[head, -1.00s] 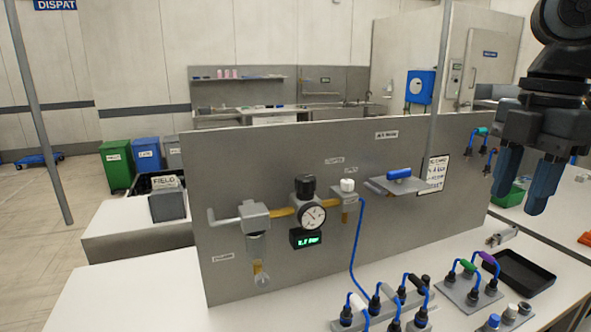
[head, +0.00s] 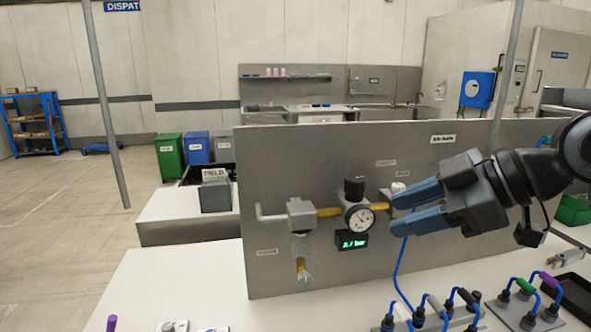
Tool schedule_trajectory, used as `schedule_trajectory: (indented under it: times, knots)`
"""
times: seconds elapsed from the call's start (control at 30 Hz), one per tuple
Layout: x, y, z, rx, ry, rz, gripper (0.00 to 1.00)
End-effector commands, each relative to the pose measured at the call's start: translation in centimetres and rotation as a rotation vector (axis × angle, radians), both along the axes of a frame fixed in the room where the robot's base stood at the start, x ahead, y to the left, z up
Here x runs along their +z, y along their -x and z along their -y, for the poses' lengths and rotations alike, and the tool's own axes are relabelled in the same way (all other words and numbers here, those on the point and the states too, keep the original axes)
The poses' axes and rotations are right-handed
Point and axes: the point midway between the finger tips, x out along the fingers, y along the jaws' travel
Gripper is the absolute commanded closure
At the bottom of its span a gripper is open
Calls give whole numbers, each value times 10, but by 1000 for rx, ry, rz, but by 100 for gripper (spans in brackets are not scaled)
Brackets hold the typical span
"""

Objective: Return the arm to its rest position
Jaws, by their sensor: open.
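My gripper (head: 402,207) reaches in from the right in the head view, pointing left. Its two blue fingers are apart, with nothing seen between them. The fingers lie in front of the grey upright panel (head: 275,190) in the picture, just right of the round pressure gauge (head: 360,219). They overlap part of the fitting with the white knob (head: 398,187). I cannot tell whether they touch anything there. My gripper and wrist hide the right part of the panel, where the small shelf stood in view earlier.
A white bench (head: 190,290) runs along the front. At lower right are several blue-cabled connectors (head: 524,287) and a black tray (head: 575,297). A blue hose (head: 400,268) hangs from the panel. A grey pole (head: 107,110) stands at left. The floor at far left is open.

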Motion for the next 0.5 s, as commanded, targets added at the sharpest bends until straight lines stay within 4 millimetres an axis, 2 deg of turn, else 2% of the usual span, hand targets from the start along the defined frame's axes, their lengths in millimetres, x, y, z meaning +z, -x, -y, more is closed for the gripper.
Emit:
schedule_trajectory:
  times: [0.03, 0.2, 0.37, 0.5]
  knots:
    - [-4, -1, -14, -23, -78, 8, 58]
    - [-11, -5, -42, -139, -310, 32, 58]
    - [-25, -3, -58, -263, -504, 32, 58]
    - [-43, 4, -64, -384, -652, 19, 58]
